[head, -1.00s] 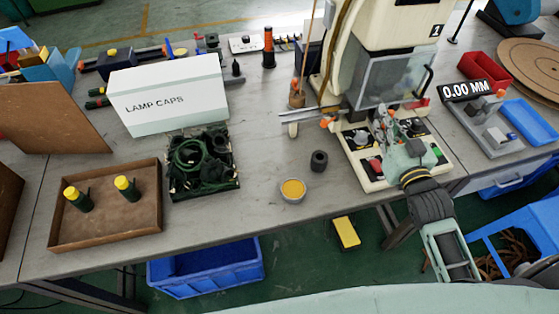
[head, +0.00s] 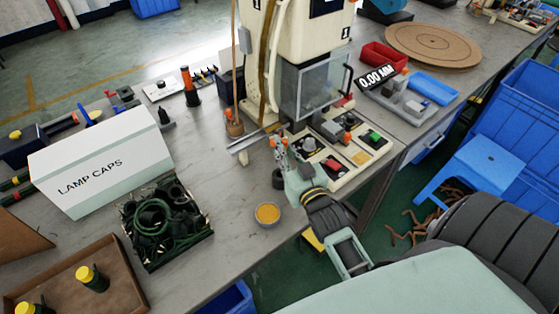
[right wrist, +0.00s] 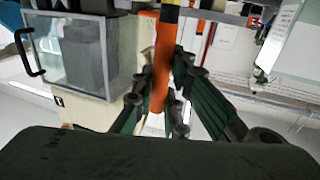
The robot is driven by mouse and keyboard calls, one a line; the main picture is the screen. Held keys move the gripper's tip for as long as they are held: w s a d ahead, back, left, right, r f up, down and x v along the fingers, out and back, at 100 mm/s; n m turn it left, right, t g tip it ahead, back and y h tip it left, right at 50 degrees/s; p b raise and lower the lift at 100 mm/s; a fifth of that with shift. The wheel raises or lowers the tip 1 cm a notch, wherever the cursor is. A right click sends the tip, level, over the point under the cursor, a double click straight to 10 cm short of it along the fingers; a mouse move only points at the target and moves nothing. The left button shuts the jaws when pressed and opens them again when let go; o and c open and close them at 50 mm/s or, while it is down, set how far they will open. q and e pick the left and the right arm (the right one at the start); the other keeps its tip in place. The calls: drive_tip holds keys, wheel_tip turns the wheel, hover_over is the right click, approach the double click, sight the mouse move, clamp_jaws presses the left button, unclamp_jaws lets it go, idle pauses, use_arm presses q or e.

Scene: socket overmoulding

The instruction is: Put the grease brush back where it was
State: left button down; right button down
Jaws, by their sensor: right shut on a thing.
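My right gripper (head: 280,150) is at the front left corner of the machine's base, above the table. In the right wrist view its dark fingers (right wrist: 160,85) are shut on an upright orange handle (right wrist: 162,75) with a dark band and yellow beyond it. This looks like the grease brush; in the head view it is mostly hidden and small. A round dish of yellow-orange grease (head: 267,214) stands on the table near its front edge, below the gripper. My left gripper is not in view.
A dark ring-shaped part (head: 278,179) stands beside the gripper. The machine (head: 310,85) with its clear guard rises behind.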

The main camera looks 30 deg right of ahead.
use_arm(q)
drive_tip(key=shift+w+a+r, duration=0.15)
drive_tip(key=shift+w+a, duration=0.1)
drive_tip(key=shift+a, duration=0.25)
use_arm(e)
drive_tip(key=f, duration=0.3)
drive_tip(key=a+f, duration=0.1)
drive_tip(key=shift+w+f, duration=0.25)
drive_tip(key=shift+f, duration=0.1)
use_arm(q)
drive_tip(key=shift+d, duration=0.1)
use_arm(e)
drive_tip(key=shift+f, duration=0.15)
drive_tip(key=c, duration=1.8)
unclamp_jaws()
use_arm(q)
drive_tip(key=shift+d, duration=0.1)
use_arm(e)
drive_tip(key=shift+o, duration=0.2)
